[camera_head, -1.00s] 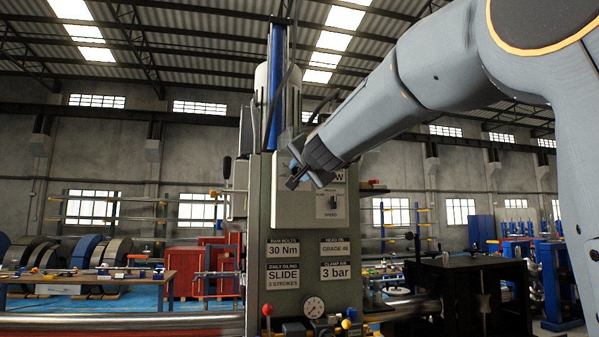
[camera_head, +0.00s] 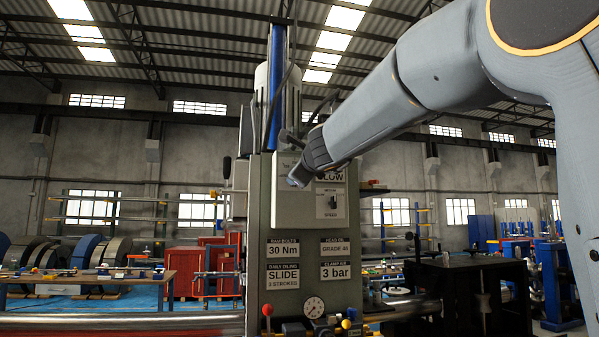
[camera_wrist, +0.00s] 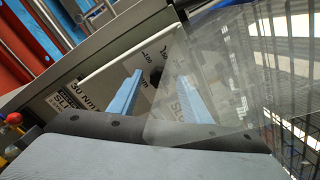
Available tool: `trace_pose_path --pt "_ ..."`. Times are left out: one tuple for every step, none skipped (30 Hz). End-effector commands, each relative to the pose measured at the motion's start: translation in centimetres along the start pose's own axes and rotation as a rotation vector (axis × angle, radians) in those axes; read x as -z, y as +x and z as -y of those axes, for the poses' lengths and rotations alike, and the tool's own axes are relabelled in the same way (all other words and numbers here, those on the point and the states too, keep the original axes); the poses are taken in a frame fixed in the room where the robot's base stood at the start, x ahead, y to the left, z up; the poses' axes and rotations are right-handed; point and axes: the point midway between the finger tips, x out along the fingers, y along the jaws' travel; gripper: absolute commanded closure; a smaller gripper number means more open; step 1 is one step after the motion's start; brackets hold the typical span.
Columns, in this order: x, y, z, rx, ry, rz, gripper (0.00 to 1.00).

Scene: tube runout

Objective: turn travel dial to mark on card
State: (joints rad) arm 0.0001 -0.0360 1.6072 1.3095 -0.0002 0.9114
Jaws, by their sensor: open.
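The travel dial shows in the wrist view as a small dark knob (camera_wrist: 155,76) on a pale plate with printed numbers and "mm". In the head view my gripper and wrist cover it. My gripper (camera_wrist: 160,74) is open, its two light blue fingers reaching toward the plate, one on each side of the knob. I cannot tell whether they touch it. In the head view my gripper (camera_head: 298,178) is at the upper part of the grey-green machine column. A card ending in "LOW" (camera_head: 331,176) is partly covered by my wrist. The dial's pointer is not readable.
A speed switch (camera_head: 333,203) sits just right of and below my gripper. Lower are plates reading "30 Nm" (camera_head: 283,251) and "3 bar" (camera_head: 336,271), and a round gauge (camera_head: 314,307). A blue vertical post (camera_head: 275,85) rises above the column.

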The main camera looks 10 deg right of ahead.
Motion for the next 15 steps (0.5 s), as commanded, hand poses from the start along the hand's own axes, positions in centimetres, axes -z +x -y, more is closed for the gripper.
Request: trace_pose_path --pt "0.0 0.0 0.0 0.000 -0.001 0.000 0.56" --pt "0.0 -0.1 0.0 0.000 -0.001 0.000 0.56" --pt "0.0 -0.2 0.0 0.000 -0.001 0.000 0.56" --pt "0.0 -0.4 0.0 0.001 -0.001 0.001 0.56" --pt "-0.1 -0.6 0.1 0.001 -0.002 0.001 0.56" --pt "-0.1 -0.9 0.1 0.001 -0.002 0.001 0.56" --pt "0.0 -1.2 0.1 0.001 -0.002 0.001 0.56" --pt "-0.1 -1.5 0.1 0.001 -0.002 0.001 0.56" --pt "-0.1 -1.9 0.1 0.001 -0.002 0.001 0.56" --pt "0.0 -2.1 0.1 0.001 -0.002 0.001 0.56" --pt "0.0 -2.4 0.0 0.001 -0.003 0.001 0.56" --pt "-0.1 -2.8 0.1 0.001 -0.003 0.001 0.56" --pt "-0.1 -3.0 0.1 0.001 -0.003 0.001 0.56" --pt "-0.1 -3.3 0.1 0.001 -0.003 0.001 0.56" --pt "-0.1 -3.7 0.1 0.001 -0.004 0.001 0.56"
